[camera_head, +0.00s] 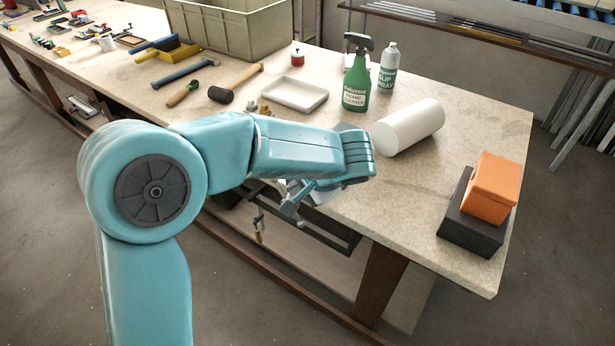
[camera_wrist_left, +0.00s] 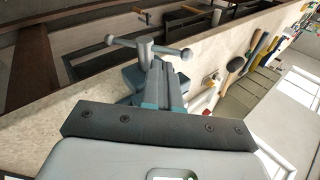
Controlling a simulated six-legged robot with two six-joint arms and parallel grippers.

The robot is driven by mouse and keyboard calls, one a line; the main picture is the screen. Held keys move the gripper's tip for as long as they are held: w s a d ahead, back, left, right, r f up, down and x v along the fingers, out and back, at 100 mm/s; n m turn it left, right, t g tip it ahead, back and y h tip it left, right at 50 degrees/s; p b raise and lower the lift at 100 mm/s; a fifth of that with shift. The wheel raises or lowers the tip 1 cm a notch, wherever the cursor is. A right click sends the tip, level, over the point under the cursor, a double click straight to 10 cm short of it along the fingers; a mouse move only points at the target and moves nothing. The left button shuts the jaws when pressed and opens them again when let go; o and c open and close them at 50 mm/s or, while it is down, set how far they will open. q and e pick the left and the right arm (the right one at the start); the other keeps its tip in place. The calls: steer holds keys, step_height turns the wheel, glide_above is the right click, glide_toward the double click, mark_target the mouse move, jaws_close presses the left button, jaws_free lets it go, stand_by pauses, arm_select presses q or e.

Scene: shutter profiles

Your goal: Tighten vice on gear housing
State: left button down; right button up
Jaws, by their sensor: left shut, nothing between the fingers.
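The blue vice shows in the left wrist view (camera_wrist_left: 160,80), with its T-bar handle (camera_wrist_left: 150,46) ending in round knobs. A dark plate with screws (camera_wrist_left: 150,127) lies across the near side of the vice, and a smooth grey body (camera_wrist_left: 110,160) fills the bottom; I cannot tell for sure whether that is the gear housing. In the head view the vice handle (camera_head: 291,207) pokes out below my left arm at the bench edge. My left gripper (camera_head: 358,158) is over the vice, shut and empty; its fingertips are hidden. My right gripper is out of view.
A white cylinder (camera_head: 408,126), a green spray bottle (camera_head: 356,82) and a pale bottle (camera_head: 389,70) stand or lie close behind the vice. A white tray (camera_head: 294,94) and a mallet (camera_head: 221,95) are further left. Orange (camera_head: 490,188) and black (camera_head: 462,235) boxes sit at the right edge.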

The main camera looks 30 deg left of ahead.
mark_target(277, 184)
arm_select(q)
steer(key=a+f, duration=0.1)
steer(key=w+a+f, duration=0.1)
steer(key=a, duration=0.1)
steer(key=shift+p, duration=0.35)
steer(key=shift+w+a+f, duration=0.1)
steer(key=shift+a+f, duration=0.2)
steer(key=shift+a, duration=0.05)
steer(key=shift+a+f+h+b, duration=0.4)
steer(key=shift+a+h+b, duration=0.1)
steer(key=shift+a+b, duration=0.3)
steer(key=shift+r, duration=0.1)
steer(key=shift+w, duration=0.15)
steer(key=shift+r, duration=0.2)
